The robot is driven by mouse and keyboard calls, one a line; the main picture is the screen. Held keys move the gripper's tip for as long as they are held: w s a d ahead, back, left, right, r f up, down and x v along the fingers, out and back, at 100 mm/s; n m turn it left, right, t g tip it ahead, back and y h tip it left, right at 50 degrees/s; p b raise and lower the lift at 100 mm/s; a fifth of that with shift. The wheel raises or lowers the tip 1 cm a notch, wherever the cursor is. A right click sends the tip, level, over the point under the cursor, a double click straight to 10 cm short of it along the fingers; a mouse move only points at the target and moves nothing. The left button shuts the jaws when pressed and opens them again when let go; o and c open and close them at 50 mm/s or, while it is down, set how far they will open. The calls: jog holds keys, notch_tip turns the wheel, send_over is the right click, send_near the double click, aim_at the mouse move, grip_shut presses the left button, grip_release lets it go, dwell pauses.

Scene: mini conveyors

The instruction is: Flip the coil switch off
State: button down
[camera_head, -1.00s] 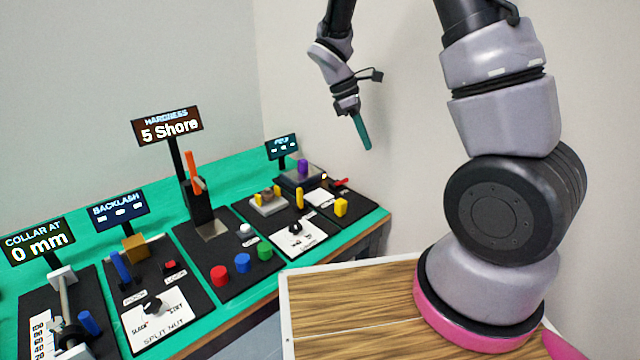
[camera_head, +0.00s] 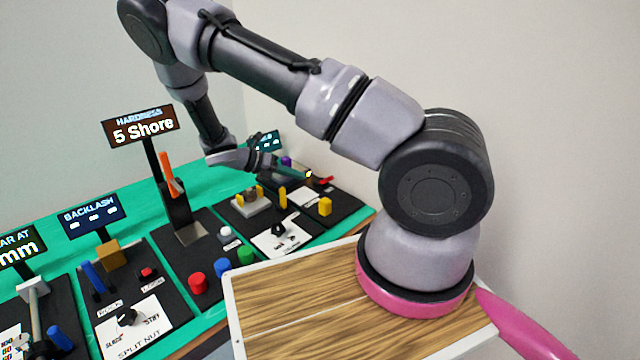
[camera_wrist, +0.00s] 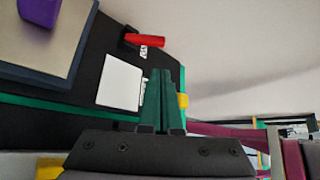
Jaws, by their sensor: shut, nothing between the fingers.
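The red switch lever (camera_head: 326,180) is on the black panel at the far right end of the bench. In the wrist view the red lever (camera_wrist: 146,40) sticks out to the right from a black mount, just above and slightly left of my fingertips. A small white label with dark letters (camera_wrist: 152,52) is beside it. My gripper (camera_head: 304,174) is above this panel, its green fingers pointing right toward the lever. In the wrist view the fingers (camera_wrist: 161,72) are shut with nothing between them, and a gap shows between tips and lever.
A purple block (camera_head: 286,161) on a grey plate stands left of the lever. A white card (camera_wrist: 120,80) lies near the fingers. The display sign (camera_head: 264,142) stands behind my gripper. Other panels with buttons and knobs line the bench leftward.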

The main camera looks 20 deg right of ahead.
aim_at(329, 179)
jog(key=x, duration=1)
jog(key=shift+w+a+r+n+g, duration=0.15)
jog(key=shift+r+n+g, duration=0.1)
jog(key=shift+n+g, duration=0.15)
dwell(0.7)
jog(key=shift+w+a+r+n+g+h, duration=0.15)
jog(key=shift+w+r+n+g+h, duration=0.4)
jog(key=shift+n+g+h, duration=0.25)
jog(key=shift+w+a+r+n+g+h, duration=0.15)
jog(key=shift+w+n+g+h, duration=0.2)
jog(key=shift+n+h, duration=0.2)
jog(key=shift+w+a+r+n+g+h, duration=0.15)
jog(key=shift+w+n+g+h, duration=0.15)
jog(key=shift+n+h, duration=0.2)
jog(key=shift+w+a+r, duration=0.1)
jog(key=shift+w+r, duration=0.05)
jog(key=shift+w, duration=0.15)
jog(key=shift+a, duration=0.1)
jog(key=v, duration=1)
jog(key=shift+a+r, duration=0.15)
jog(key=shift+a, duration=0.15)
